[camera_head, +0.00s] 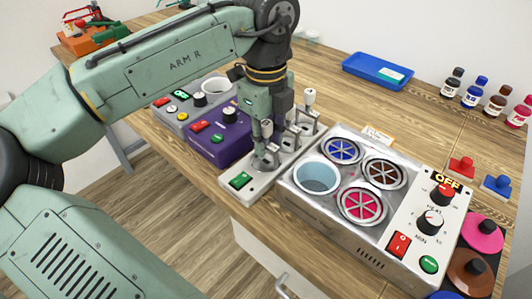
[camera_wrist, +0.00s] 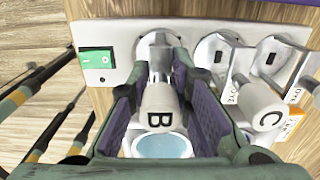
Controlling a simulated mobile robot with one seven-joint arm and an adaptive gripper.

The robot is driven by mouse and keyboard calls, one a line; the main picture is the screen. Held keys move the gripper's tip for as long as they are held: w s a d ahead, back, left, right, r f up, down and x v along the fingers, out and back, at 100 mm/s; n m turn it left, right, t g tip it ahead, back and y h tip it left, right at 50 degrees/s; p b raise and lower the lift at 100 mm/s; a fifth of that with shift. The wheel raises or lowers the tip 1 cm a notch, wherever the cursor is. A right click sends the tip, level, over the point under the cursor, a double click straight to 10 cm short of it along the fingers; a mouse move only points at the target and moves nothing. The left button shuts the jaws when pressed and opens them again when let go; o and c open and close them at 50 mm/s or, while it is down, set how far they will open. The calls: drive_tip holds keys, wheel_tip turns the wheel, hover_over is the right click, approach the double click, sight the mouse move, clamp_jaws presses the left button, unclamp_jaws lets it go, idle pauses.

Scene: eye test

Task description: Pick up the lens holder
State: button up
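A lens holder with a white handle marked B (camera_wrist: 160,105) stands between the two fingers of my gripper (camera_wrist: 158,95) in the wrist view. The purple-padded fingers are open, with small gaps beside the handle. In the head view my gripper (camera_head: 265,152) points down over the near end of a pale rack (camera_head: 230,182) and hides most of that holder. A second holder, marked C (camera_wrist: 258,105), is to the right in the wrist view. A white-topped handle (camera_head: 309,98) shows behind my gripper in the head view.
A metal box (camera_head: 345,252) with a light-blue bath (camera_head: 317,177) and several coloured round openings stands close on the right. A purple box (camera_head: 215,150) stands close on the left. A blue tray (camera_head: 365,66) lies farther back. Open tabletop lies behind the rack.

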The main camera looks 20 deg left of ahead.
clamp_jaws()
